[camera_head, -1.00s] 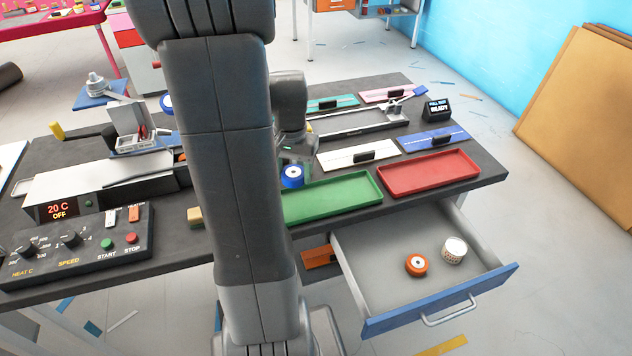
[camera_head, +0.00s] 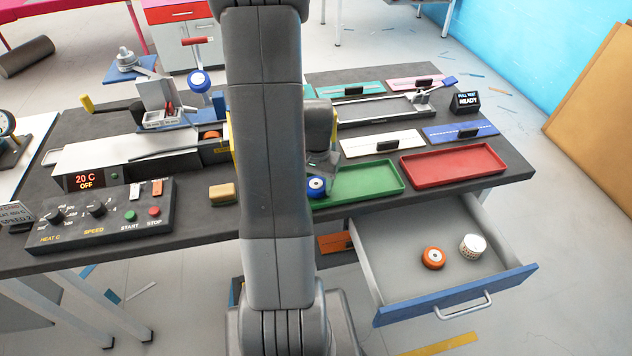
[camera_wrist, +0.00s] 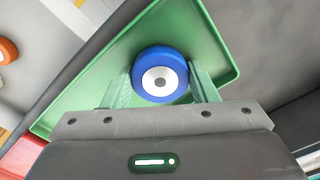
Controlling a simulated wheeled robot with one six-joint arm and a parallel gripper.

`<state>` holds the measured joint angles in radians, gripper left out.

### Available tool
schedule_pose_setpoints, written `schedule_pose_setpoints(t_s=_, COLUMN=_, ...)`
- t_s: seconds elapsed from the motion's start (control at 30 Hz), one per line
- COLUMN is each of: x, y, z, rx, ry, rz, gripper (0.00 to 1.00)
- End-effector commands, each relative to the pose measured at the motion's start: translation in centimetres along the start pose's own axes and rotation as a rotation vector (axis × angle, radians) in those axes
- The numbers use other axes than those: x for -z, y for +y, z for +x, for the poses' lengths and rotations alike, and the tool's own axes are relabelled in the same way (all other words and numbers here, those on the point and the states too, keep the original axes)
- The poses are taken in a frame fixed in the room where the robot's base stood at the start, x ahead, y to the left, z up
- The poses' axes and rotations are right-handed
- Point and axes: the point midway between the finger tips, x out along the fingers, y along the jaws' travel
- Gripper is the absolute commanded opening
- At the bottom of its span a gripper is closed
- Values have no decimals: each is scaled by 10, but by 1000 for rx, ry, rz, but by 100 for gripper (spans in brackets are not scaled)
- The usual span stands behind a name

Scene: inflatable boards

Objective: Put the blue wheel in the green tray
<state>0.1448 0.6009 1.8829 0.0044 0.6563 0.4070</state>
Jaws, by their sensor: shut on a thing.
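The blue wheel (camera_head: 317,187) has a pale hub and is held by my gripper (camera_head: 320,180). In the wrist view the wheel (camera_wrist: 160,75) sits between the two green fingers of my gripper (camera_wrist: 162,82), which are shut on its sides. The green tray (camera_head: 370,180) lies on the bench, partly hidden behind my arm in the head view. In the wrist view the green tray (camera_wrist: 222,52) lies behind the wheel, so the wheel is over the tray's area. I cannot tell whether the wheel touches the tray floor.
A red tray (camera_head: 455,166) lies right of the green one. An open drawer (camera_head: 395,290) below holds an orange wheel (camera_head: 433,258) and a white roll (camera_head: 472,246).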

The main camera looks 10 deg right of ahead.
Motion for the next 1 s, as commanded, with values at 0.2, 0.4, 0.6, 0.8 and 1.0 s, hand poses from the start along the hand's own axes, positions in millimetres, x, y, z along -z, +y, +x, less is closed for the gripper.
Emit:
schedule_pose_setpoints(t_s=0.2, x=0, y=0, z=5, rx=0, ry=0, rz=0, gripper=27)
schedule_pose_setpoints(t_s=0.4, x=0, y=0, z=3, rx=0, ry=0, rz=0, gripper=75)
schedule_pose_setpoints(t_s=0.6, x=0, y=0, z=2, rx=0, ry=0, rz=0, gripper=75)
schedule_pose_setpoints(t_s=0.8, x=1, y=0, z=-13, rx=2, ry=4, rz=0, gripper=75)
schedule_pose_setpoints(t_s=1.0, x=1, y=-1, z=-51, rx=2, ry=6, rz=0, gripper=75)
